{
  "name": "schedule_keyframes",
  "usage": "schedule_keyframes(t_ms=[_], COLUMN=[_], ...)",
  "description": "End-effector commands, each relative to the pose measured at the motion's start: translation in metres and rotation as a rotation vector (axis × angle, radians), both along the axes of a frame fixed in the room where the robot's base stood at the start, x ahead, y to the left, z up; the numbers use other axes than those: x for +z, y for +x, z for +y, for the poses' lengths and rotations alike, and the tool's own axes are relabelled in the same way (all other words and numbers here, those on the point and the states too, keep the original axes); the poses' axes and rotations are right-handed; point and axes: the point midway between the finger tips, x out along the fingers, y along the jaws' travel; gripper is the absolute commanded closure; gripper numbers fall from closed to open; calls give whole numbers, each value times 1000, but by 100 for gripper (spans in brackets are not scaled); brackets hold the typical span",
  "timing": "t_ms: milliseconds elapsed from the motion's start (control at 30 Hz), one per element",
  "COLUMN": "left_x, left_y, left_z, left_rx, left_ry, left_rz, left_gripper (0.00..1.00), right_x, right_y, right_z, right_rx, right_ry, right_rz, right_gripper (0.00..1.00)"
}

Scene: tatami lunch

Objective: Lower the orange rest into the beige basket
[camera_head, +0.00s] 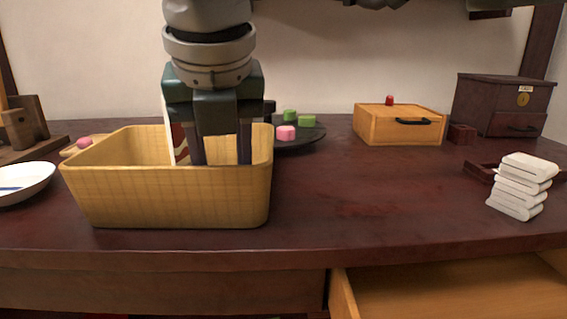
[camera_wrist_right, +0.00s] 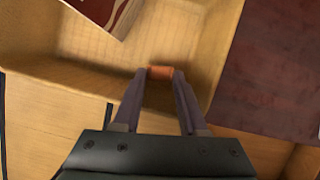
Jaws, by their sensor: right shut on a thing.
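The beige basket (camera_head: 170,198) stands on the dark red table at the left. My right gripper (camera_head: 221,158) reaches down into its right part from above; the fingertips drop behind the front wall. In the right wrist view my right gripper (camera_wrist_right: 159,76) is shut on the small orange rest (camera_wrist_right: 160,73), held crosswise between the fingertips over the inside of the basket (camera_wrist_right: 190,52). The head view does not show the rest. I cannot tell whether it touches the basket floor. My left gripper is not in view.
A red and white flat item (camera_head: 179,140) leans inside the basket, left of my fingers. A dark round tray (camera_head: 300,140) with pink and green pieces is behind. A white bowl (camera_head: 25,183) is left. White folded stack (camera_head: 521,186) is right; an open drawer (camera_head: 450,290) is below.

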Motion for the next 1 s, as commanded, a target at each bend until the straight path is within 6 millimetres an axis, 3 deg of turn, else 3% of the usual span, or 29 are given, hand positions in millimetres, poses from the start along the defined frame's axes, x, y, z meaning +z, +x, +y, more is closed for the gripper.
schedule_keyframes(t_ms=[433, 467, 500, 767, 1000], left_x=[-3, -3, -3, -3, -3], left_y=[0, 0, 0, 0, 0], left_z=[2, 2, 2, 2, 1], left_rx=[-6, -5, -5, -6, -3], left_ry=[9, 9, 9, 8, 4], left_rz=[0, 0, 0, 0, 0], left_gripper=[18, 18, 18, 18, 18], right_x=[-4, -4, -4, -4, -3], right_y=[0, 0, 0, 0, 0], right_z=[0, 0, 0, 0, 0], right_rx=[0, 0, 0, 0, 0], right_ry=[0, 0, 0, 0, 1], right_rz=[0, 0, 0, 0, 0], right_gripper=[100, 57, 53, 24, 24])
